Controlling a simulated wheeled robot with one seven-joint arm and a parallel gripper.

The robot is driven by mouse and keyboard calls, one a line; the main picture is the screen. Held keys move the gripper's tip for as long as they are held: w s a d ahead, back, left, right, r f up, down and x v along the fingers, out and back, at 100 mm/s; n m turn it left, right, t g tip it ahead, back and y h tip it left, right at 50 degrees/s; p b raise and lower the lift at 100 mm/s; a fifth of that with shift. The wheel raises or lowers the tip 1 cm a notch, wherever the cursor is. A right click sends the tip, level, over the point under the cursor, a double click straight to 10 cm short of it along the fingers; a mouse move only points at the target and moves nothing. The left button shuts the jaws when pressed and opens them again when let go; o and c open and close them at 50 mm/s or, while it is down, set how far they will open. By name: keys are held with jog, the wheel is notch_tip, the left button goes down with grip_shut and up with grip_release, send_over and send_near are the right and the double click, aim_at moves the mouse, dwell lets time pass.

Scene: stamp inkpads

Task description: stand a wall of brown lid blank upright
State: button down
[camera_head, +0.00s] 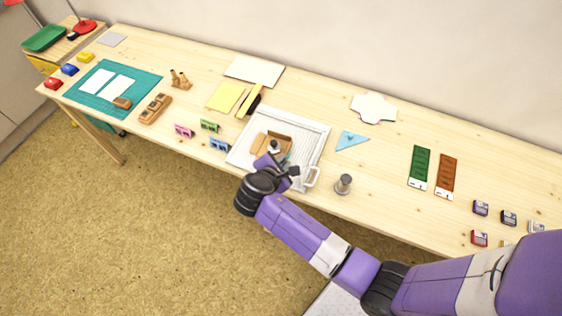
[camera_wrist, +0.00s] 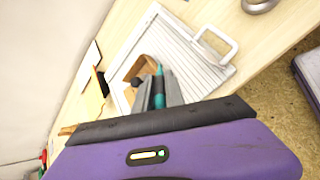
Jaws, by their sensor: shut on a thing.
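The brown lid blank (camera_head: 277,136) lies on the white ribbed board, with its left and far parts showing in the head view. At least one of its walls looks raised, and my gripper hides its near side. In the wrist view the brown blank (camera_wrist: 146,65) lies just beyond and left of the fingertips. My gripper (camera_head: 279,158) is low over the blank; it also shows in the wrist view (camera_wrist: 160,78). Its grey fingers are shut on a slim teal thing (camera_wrist: 158,88). I cannot tell whether that thing touches the blank.
The white board (camera_head: 312,132) has a pale handle (camera_head: 313,177) at its near right. A grey metal cylinder (camera_head: 344,184) stands right of it. Pink, green and blue small stands (camera_head: 218,145) are close on the left. A blue triangle (camera_head: 351,140) lies right. The table's near edge is close.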

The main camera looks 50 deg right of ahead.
notch_tip(320, 180, up, 7)
jog(key=shift+s+d, duration=0.2)
jog(key=shift+s, duration=0.2)
dwell(0.6)
dwell(1.0)
